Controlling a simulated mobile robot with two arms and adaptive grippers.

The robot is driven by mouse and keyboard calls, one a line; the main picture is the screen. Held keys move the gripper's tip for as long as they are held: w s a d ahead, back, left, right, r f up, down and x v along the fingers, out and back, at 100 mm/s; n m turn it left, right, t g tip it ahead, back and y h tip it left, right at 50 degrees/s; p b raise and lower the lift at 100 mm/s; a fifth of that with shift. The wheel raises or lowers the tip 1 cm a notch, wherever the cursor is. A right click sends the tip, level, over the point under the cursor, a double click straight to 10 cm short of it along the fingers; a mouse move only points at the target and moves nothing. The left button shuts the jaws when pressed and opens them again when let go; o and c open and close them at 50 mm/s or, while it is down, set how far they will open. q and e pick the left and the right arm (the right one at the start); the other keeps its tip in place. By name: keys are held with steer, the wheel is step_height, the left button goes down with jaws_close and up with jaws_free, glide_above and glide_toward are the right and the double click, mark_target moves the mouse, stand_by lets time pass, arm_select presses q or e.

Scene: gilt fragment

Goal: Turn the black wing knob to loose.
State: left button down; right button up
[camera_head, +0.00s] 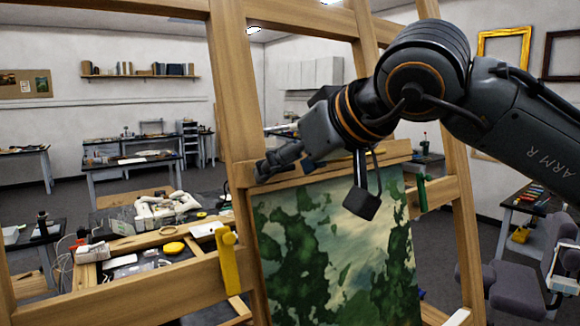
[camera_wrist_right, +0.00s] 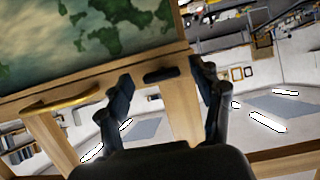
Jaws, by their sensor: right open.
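A black wing knob (camera_wrist_right: 160,75) shows in the wrist view as a short dark bar on the easel's wooden upper crossbar, lying roughly along it. My right gripper (camera_wrist_right: 162,76) is open, with one finger on each side of the knob and a visible gap to both. I cannot tell how far the fingertips are in front of it. In the head view my right gripper (camera_head: 262,170) reaches in from the right to the left end of the upper crossbar (camera_head: 390,152). I cannot make out the knob clearly there. My left gripper is out of view.
A green and white painting (camera_head: 335,250) stands below the crossbar. A yellow knob (camera_head: 229,262) sits on the lower bar at left, a green one (camera_head: 422,192) at right. A yellow bar (camera_wrist_right: 62,105) crosses the wood. Cluttered benches (camera_head: 130,160) stand behind.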

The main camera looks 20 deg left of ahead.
steer(key=v, duration=1.1)
steer(key=shift+s+d+r, duration=0.15)
steer(key=shift+r, duration=0.05)
